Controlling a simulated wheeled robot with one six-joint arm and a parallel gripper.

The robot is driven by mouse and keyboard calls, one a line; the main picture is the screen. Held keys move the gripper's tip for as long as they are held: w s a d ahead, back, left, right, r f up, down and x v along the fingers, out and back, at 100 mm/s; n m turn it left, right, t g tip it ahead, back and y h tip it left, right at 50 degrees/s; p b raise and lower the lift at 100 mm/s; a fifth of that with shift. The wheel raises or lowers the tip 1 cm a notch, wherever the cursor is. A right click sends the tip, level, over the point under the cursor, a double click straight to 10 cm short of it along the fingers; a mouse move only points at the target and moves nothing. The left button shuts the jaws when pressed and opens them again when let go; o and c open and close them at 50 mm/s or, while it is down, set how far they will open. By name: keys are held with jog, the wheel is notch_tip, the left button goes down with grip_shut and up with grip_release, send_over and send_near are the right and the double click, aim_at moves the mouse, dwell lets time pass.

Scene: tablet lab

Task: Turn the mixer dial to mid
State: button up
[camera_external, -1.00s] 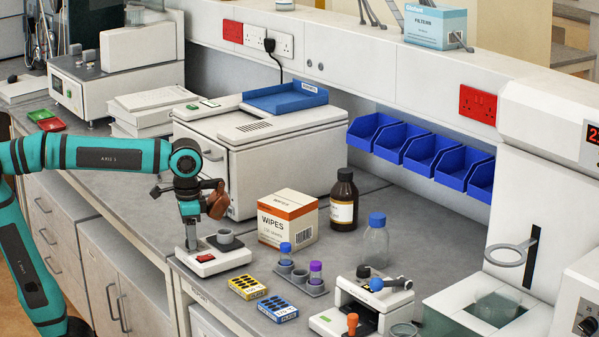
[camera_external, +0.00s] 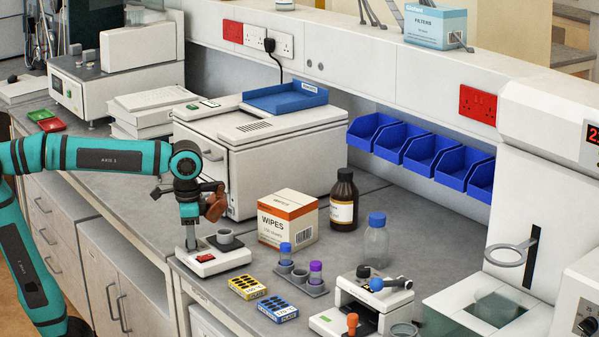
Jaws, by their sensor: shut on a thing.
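The mixer is a small white-based unit (camera_external: 207,262) at the near left edge of the grey bench. It has a red switch (camera_external: 205,258), a grey upright and a small grey cup (camera_external: 226,238). My gripper (camera_external: 190,211) is over the upright, at the upper part of the mixer, and is shut on the dial there. The dial and the fingertips are hidden by my wrist, so the dial's setting cannot be read. A rounded brown part (camera_external: 215,207) shows just right of my gripper; I cannot tell what it belongs to.
A large white box-shaped instrument (camera_external: 262,165) stands close behind my gripper. A wipes box (camera_external: 288,218), a brown bottle (camera_external: 344,200), a vial rack (camera_external: 312,288) and yellow and blue packs (camera_external: 248,287) stand to the right. The bench's front edge is close below the mixer.

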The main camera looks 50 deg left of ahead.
jog(key=m, duration=0.4)
jog(key=shift+m, duration=0.4)
jog(key=shift+r+m, duration=0.1)
jog(key=shift+m, duration=2)
jog(key=o, duration=1)
notch_tip(320, 180, up, 17)
jog(key=shift+r, duration=0.15)
